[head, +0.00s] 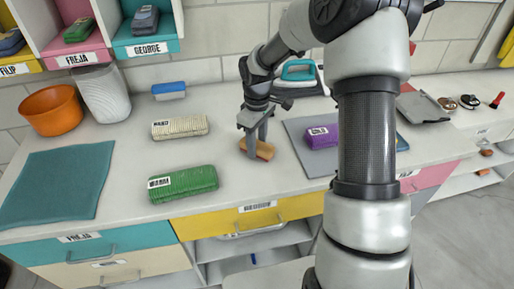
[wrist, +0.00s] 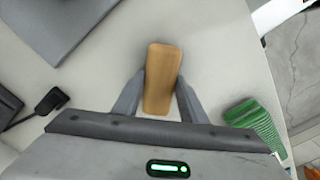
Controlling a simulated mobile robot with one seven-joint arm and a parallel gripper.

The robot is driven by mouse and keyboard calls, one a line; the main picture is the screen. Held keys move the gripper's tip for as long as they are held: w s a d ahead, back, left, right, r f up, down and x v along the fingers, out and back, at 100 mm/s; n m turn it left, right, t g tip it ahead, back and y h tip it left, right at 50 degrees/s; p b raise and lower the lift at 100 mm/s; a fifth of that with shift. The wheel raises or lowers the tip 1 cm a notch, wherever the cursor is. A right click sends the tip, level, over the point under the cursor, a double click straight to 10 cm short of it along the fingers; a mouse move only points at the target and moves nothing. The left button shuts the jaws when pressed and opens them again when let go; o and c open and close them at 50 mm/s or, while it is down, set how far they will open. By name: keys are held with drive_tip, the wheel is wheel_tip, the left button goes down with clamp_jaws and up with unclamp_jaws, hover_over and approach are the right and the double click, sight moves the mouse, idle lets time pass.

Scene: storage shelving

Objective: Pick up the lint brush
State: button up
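The lint brush (head: 259,149) looks like a tan wooden block lying on the white counter near the middle of the head view. In the wrist view it shows as a long wooden back (wrist: 163,75), lengthwise between the fingers. My gripper (head: 254,140) points down at it, fingertips low around it. In the wrist view my gripper's fingers (wrist: 161,82) stand apart, one on each side of the brush, with little or no gap. I see no clear grip on it. The brush's underside is hidden.
A green ribbed item (head: 184,184) and a cream ribbed item (head: 180,127) lie to the left. A grey mat (head: 297,132) with a purple item (head: 322,137) lies close on the right. An iron (head: 299,75) stands behind. Counter in front of the brush is clear.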

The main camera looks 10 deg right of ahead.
sight(257, 143)
drive_tip(key=c, duration=0.7)
wheel_tip(257, 143, up, 10)
drive_tip(key=shift+r+p, duration=0.1)
drive_tip(key=shift+p, duration=0.45)
drive_tip(key=o, duration=0.6)
drive_tip(key=c, duration=0.3)
